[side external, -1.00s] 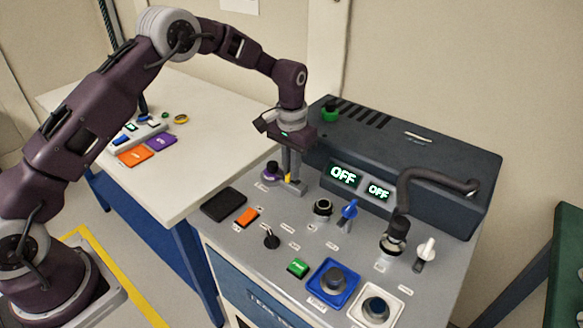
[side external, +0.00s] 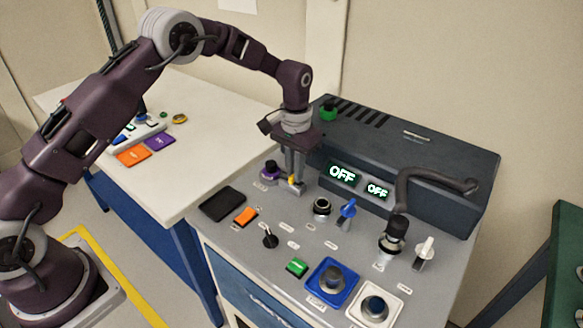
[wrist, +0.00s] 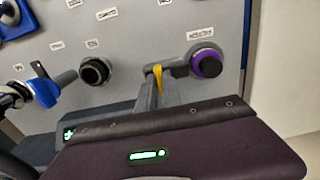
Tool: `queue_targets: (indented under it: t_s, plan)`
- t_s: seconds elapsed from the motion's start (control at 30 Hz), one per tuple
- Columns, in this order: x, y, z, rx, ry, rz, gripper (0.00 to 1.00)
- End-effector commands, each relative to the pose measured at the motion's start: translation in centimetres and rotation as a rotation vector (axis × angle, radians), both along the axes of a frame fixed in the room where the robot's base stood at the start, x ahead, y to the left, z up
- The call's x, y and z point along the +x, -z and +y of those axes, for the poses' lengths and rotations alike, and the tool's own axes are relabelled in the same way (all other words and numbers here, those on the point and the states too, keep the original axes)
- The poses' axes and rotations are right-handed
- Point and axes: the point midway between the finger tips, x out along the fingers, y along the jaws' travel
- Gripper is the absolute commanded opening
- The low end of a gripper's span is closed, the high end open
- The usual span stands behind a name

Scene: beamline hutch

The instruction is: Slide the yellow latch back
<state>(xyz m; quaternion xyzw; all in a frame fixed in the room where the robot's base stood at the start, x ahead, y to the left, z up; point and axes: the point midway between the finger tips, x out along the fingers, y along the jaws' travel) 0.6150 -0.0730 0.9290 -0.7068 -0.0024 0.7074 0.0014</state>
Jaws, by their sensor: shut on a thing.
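The yellow latch (side external: 291,179) sits on a small grey mount on the grey panel (side external: 217,231), at the foot of the dark console. My gripper (side external: 294,178) points down at it, its fingers shut on the latch. The fingers hide much of the latch in the side view. In the wrist view only a narrow upright piece of the yellow latch (wrist: 158,77) shows between the fingers of my gripper (wrist: 157,88).
A purple-ringed knob (side external: 270,169) stands close left of the latch. A black ringed knob (side external: 322,206) and a blue switch (side external: 348,210) are to the right. The dark console (side external: 430,158) rises behind, with two displays reading OFF.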

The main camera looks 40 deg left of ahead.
Motion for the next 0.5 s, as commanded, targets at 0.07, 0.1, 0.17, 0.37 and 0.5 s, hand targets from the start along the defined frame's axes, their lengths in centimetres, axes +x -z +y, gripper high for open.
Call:
queue_targets:
  t_s: [0.07,0.1,0.17,0.37,0.5]
  plan:
    - [0.05,-0.15,-0.47,-0.009,0.002,-0.003,0.00]
    - [0.04,-0.15,-0.50,-0.009,0.002,-0.003,0.00]
    - [0.04,-0.15,-0.54,-0.010,0.002,-0.003,0.19]
    - [0.02,-0.09,-0.43,-0.008,0.002,-0.002,0.32]
    - [0.02,-0.09,-0.36,-0.007,0.002,-0.001,0.32]
